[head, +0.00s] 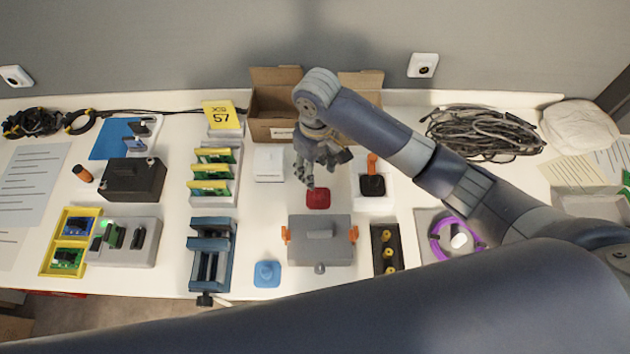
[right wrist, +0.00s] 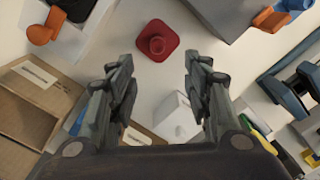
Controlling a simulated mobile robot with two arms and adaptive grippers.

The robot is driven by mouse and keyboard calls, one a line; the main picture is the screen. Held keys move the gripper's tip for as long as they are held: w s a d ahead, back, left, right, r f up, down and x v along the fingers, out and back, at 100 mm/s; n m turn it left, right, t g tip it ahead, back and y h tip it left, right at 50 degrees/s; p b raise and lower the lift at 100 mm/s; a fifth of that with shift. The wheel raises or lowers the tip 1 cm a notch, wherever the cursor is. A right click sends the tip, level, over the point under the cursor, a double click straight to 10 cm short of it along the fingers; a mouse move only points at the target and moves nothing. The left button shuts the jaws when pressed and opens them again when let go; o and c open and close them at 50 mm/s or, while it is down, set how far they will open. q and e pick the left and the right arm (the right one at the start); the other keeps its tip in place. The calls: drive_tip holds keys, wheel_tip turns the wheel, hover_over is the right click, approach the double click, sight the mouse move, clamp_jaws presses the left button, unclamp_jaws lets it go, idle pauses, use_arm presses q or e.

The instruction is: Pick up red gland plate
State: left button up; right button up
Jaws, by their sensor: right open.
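The red gland plate (head: 318,199) lies on the white table, just behind the grey box with orange latches. It is a rounded square with a raised round boss, and it also shows in the right wrist view (right wrist: 157,41). My right gripper (head: 311,182) is above and slightly behind the plate in the head view. In the right wrist view its two fingers (right wrist: 158,68) are spread wide, with nothing between them, and the plate lies beyond the fingertips. My left gripper does not show.
The grey box (head: 320,250) stands in front of the plate. A black part with an orange lever (head: 372,185) is to the right. A white box (head: 268,163) and an open carton (head: 275,112) stand behind. A blue plate (head: 267,273) lies at front left.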

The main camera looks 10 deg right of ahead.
hover_over(319, 191)
drive_tip(key=f, duration=0.5)
drive_tip(key=shift+s+a, duration=0.3)
drive_tip(key=shift+s, duration=0.05)
drive_tip(key=shift+w+f+p, duration=0.1)
drive_tip(key=shift+f+p, duration=0.2)
drive_tip(key=shift+p, duration=0.1)
drive_tip(key=f, duration=0.4)
drive_tip(key=shift+w+d+f+p, duration=0.15)
drive_tip(key=shift+d+f+p, duration=0.15)
drive_tip(key=shift+p, duration=0.1)
drive_tip(key=shift+a, duration=0.1)
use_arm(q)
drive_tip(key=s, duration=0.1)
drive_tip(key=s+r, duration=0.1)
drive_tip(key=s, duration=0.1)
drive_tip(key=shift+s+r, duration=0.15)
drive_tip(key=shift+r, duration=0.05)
use_arm(e)
clamp_jaws()
